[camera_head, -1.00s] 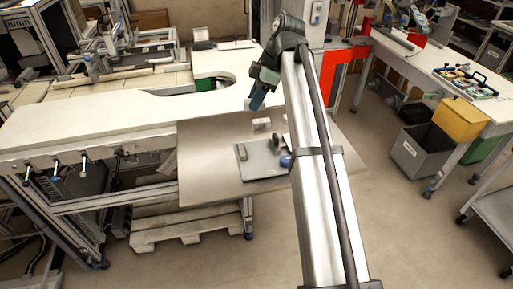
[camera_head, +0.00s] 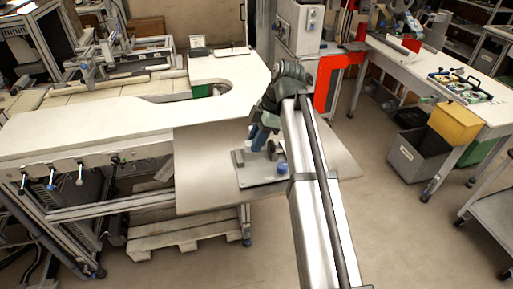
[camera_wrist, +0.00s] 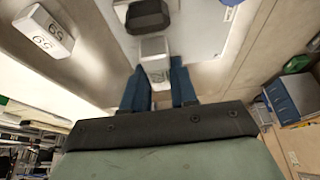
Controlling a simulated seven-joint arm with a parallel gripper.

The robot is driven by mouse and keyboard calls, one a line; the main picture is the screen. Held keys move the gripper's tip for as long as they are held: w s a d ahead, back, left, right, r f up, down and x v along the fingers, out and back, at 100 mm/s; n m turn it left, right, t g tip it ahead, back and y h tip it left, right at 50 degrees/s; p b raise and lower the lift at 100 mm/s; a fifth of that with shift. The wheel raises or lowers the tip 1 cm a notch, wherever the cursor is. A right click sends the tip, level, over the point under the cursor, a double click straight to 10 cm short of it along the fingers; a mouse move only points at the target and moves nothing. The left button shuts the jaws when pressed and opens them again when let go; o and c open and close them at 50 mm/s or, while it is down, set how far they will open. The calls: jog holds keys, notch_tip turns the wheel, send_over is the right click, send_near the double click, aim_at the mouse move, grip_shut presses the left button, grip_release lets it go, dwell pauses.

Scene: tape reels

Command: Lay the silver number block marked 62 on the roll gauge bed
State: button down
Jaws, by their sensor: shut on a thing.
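My gripper (camera_head: 259,139) is low over the near side of the table, above the grey plate of the roll gauge bed (camera_head: 258,179). In the wrist view, its blue fingers (camera_wrist: 158,88) are shut on a small silver block (camera_wrist: 155,50). I cannot tell whether the held block touches the bed. In the head view, my gripper hides the block.
Another silver block (camera_wrist: 46,30) rests at left in the wrist view; its marking looks like 59 at this tilt. A blue knob (camera_head: 282,168) and a small upright part (camera_head: 238,158) stand on the bed. The white worktop (camera_head: 90,122) is clear.

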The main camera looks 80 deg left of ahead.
jog(key=shift+f, duration=1.6)
jog(key=shift+f, duration=0.15)
jog(key=c, duration=0.9)
grip_release()
jog(key=v, duration=1.2)
